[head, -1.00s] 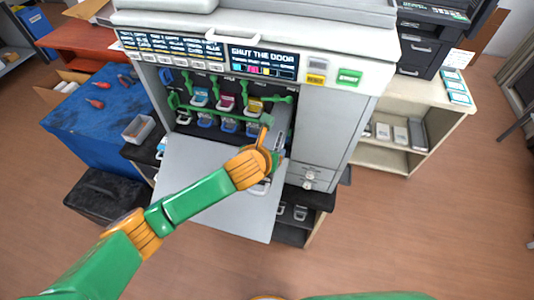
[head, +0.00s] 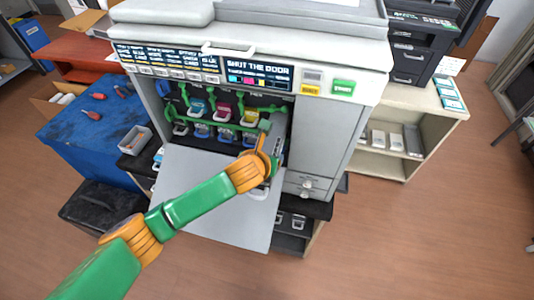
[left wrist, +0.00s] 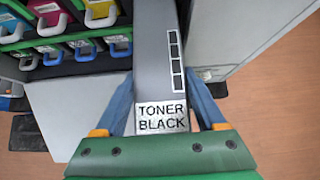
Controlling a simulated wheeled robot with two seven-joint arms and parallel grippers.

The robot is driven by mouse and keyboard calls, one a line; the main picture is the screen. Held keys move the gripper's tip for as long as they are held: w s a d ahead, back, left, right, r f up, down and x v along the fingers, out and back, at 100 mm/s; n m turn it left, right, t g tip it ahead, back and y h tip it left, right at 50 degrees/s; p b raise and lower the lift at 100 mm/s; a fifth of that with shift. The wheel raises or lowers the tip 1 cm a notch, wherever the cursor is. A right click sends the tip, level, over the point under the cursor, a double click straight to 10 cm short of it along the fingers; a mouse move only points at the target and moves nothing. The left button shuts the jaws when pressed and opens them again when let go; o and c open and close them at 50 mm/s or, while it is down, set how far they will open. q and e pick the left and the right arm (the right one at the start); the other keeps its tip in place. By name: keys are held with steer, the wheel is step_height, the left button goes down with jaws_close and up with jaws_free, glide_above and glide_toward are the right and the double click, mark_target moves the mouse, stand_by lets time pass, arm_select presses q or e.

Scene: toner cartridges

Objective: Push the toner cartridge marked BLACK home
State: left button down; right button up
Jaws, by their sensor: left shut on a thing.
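The BLACK toner cartridge (left wrist: 155,50) is a long grey block. In the head view the cartridge (head: 278,143) is at the right side of the open printer bay (head: 184,141). My left gripper (left wrist: 160,92) is shut on its near end, one blue finger along each side. In the head view the left gripper (head: 272,160) partly hides it. The far end is out of sight, so its depth in the bay is unclear. My right gripper is not in view.
Cyan (head: 197,105), magenta (head: 223,110) and yellow (head: 249,117) cartridges sit left of it, above a row of blue-handled ones. The lowered door (head: 200,205) lies below. Green levers cross the bay. The display (head: 258,75) reads SHUT THE DOOR.

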arm_select(q)
jaws_free()
steer(key=shift+s+a, duration=0.2)
steer(key=shift+s, duration=0.5)
steer(key=shift+s+a, duration=0.25)
steer(key=shift+s, duration=0.4)
steer(key=shift+s+a, duration=0.2)
steer(key=shift+s, duration=0.5)
steer(key=shift+r, duration=0.1)
